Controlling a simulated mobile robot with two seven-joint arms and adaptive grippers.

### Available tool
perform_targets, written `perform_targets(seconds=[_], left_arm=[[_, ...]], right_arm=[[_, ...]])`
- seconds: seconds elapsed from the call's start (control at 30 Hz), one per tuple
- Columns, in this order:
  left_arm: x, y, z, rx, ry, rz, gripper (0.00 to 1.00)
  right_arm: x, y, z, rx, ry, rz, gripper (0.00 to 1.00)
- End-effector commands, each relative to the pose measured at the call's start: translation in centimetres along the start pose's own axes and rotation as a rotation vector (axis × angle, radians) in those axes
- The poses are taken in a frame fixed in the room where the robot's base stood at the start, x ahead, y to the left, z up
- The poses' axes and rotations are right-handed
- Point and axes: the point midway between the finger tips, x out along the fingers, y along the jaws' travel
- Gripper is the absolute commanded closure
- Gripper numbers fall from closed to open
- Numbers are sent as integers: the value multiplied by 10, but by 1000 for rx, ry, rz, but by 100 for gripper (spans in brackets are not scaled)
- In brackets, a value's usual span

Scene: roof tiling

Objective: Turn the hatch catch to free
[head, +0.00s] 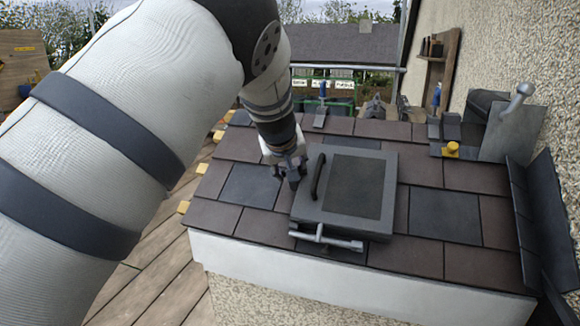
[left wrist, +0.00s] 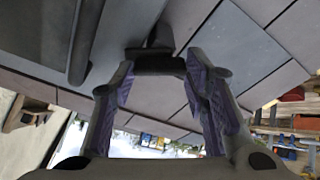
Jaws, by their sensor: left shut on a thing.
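The hatch (head: 384,190) is a grey-framed lid with a dark centre panel, lying closed on the tiled roof. A black handle (head: 318,177) stands near its left side; it also shows in the left wrist view (left wrist: 84,40). My left gripper (head: 292,180) is down at the hatch's left edge. In the left wrist view my left gripper (left wrist: 160,72) has its fingers on both ends of a short dark bar, which looks like the hatch catch (left wrist: 158,64). In the head view the catch is mostly hidden by the gripper. My right gripper is out of view.
A light grey bar (head: 335,241) runs along the hatch's front edge. Brown and slate tiles (head: 445,215) surround the hatch. A yellow knob (head: 452,149) and leaning grey sheets (head: 508,133) stand at the right by the rough wall. Yellow blocks (head: 202,168) line the left roof edge.

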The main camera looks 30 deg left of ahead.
Motion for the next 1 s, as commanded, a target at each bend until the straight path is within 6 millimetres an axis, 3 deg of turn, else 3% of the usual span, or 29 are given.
perform_targets(seconds=[1.0], left_arm=[[2, 1, 1, -878, -2, -173, 86]], right_arm=[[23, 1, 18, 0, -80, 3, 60]])
